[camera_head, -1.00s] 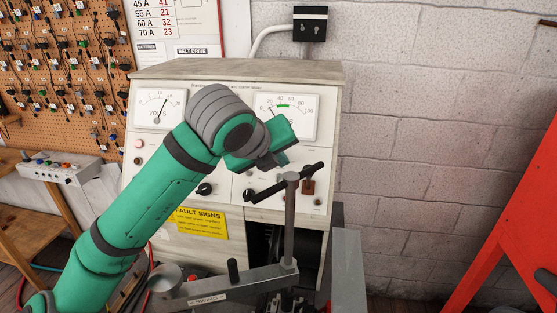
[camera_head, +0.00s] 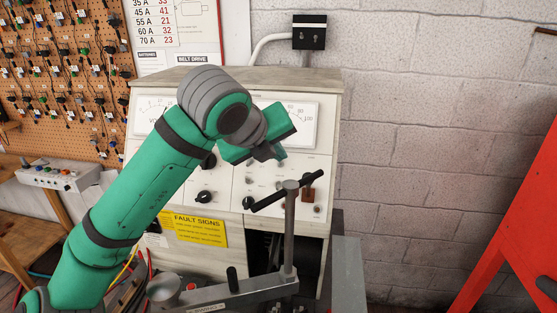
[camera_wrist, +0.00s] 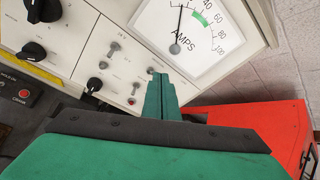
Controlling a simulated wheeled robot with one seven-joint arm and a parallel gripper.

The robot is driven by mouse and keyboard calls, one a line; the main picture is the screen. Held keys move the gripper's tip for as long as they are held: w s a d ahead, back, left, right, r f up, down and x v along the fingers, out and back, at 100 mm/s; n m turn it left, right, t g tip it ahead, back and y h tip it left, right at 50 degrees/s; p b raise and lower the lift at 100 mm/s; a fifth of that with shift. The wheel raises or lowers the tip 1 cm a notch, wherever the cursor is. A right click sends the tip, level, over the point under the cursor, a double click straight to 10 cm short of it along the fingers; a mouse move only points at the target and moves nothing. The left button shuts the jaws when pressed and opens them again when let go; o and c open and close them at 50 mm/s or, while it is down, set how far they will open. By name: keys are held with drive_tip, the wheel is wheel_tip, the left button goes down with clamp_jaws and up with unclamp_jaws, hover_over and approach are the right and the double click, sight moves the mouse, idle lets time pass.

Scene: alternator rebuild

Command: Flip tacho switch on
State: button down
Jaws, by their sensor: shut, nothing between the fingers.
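The tester's cream panel (camera_head: 228,190) faces me, with meters, knobs and small switches. In the wrist view, one small metal toggle switch (camera_wrist: 114,47) stands left of the fingers, and another (camera_wrist: 134,88) stands closer to them. I cannot read their labels, so I cannot tell which is the tacho switch. My gripper (camera_wrist: 160,82) is shut and empty, its green fingertips in front of the panel below the amps meter (camera_wrist: 190,28). In the head view my gripper (camera_head: 268,154) is over the panel's right half. I cannot tell whether the fingertips touch the panel.
Black knobs (camera_wrist: 35,52) sit left in the wrist view. A metal post with a black handle (camera_head: 290,220) stands before the panel's lower right. A red frame (camera_head: 510,220) is at far right. A yellow fault signs label (camera_head: 200,228) is below the panel's knobs.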

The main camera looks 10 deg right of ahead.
wheel_tip(320, 180, up, 8)
drive_tip(key=a, duration=0.1)
drive_tip(key=shift+a, duration=0.2)
drive_tip(key=shift+f, duration=0.1)
